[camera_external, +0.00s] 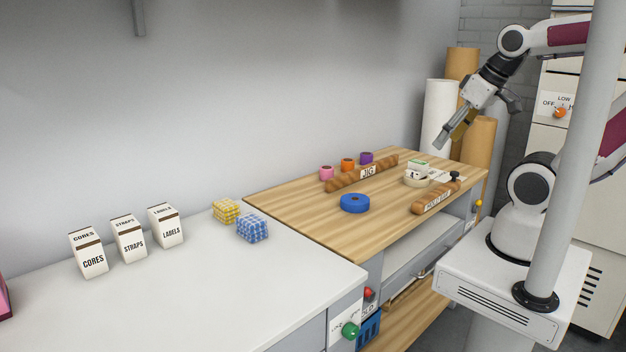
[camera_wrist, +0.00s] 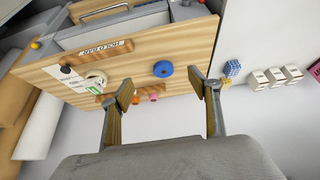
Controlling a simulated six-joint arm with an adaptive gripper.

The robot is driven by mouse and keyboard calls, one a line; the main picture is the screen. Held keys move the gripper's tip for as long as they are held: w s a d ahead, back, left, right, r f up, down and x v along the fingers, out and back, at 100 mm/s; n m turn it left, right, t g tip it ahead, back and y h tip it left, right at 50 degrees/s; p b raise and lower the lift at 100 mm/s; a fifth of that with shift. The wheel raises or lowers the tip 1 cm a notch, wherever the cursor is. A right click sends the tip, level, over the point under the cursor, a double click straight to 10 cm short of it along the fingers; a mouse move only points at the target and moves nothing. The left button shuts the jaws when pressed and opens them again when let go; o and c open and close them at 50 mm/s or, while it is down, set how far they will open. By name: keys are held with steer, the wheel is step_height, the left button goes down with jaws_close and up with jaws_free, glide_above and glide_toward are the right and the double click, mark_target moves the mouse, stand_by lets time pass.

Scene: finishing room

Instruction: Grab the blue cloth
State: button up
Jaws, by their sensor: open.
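The blue checked cloth (camera_external: 252,228) is a folded block on the white counter, near its edge with the wooden tabletop. It also shows small in the wrist view (camera_wrist: 232,68), right of my right-hand finger. A yellow checked cloth (camera_external: 225,211) lies close beside it, to the left and behind; it shows in the wrist view (camera_wrist: 225,84) too. My gripper (camera_external: 478,122) is open and empty, raised above the far right end of the wooden table, well away from the blue cloth. Its two spread fingers (camera_wrist: 161,88) frame the tabletop in the wrist view.
The wooden tabletop (camera_external: 300,205) holds a blue tape roll (camera_external: 354,203), a JIG bar (camera_external: 345,178), a HOLD BAR (camera_external: 434,199) and small coloured rolls. Labelled boxes (camera_external: 130,239) stand left of the cloths. Tall rolls (camera_external: 438,115) stand behind the table. The counter's front is clear.

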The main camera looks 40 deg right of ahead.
steer(key=shift+w, duration=0.1)
steer(key=t+y, duration=0.2)
steer(key=t, duration=0.4)
glide_above(254, 223)
steer(key=s+d, duration=0.2)
steer(key=s, duration=0.1)
step_height(254, 223, down, 16)
steer(key=f, duration=0.2)
steer(key=a+f+t+h, duration=0.1)
steer(key=f, duration=0.2)
steer(key=s+a+f+h, duration=0.1)
steer(key=f, duration=0.1)
steer(key=shift+f+t, duration=0.4)
steer(key=shift+x, duration=1.25)
